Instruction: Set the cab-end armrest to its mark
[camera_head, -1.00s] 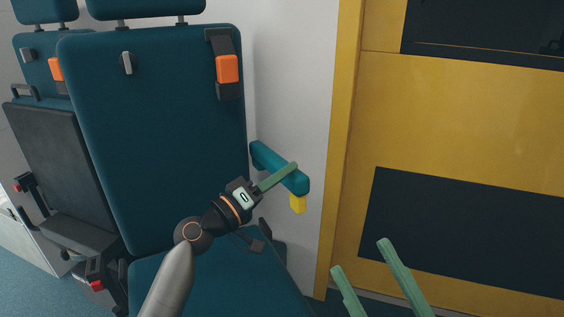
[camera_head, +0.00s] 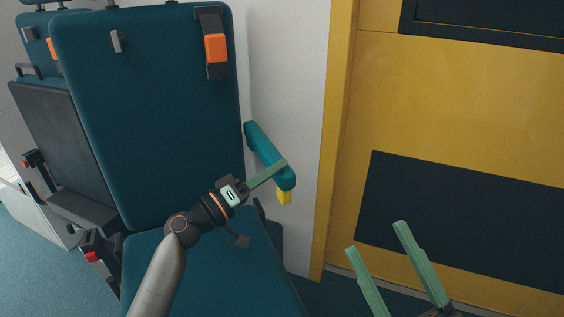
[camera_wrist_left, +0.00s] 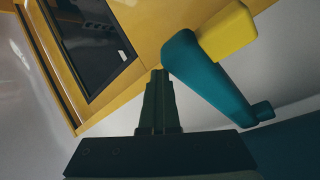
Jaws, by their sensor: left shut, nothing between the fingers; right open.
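The cab-end armrest (camera_head: 264,149) is a teal bar beside the seat's right side, sloping down toward its front end, with a yellow block (camera_head: 284,196) under that end. In the left wrist view the armrest (camera_wrist_left: 207,78) and its yellow block (camera_wrist_left: 228,33) are right of the fingers. My left gripper (camera_head: 283,166) is shut and empty; its green fingers lie across the top of the armrest near the front end, seemingly touching it. It also shows in the left wrist view (camera_wrist_left: 158,76). My right gripper (camera_head: 376,237) is open and empty at the lower right. I cannot make out a mark.
The teal seat (camera_head: 150,130) with an orange buckle (camera_head: 215,47) stands behind my left arm. A second seat with a dark folded panel (camera_head: 60,135) is at the left. A yellow door panel (camera_head: 450,110) with dark insets fills the right, beyond a pale wall (camera_head: 290,80).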

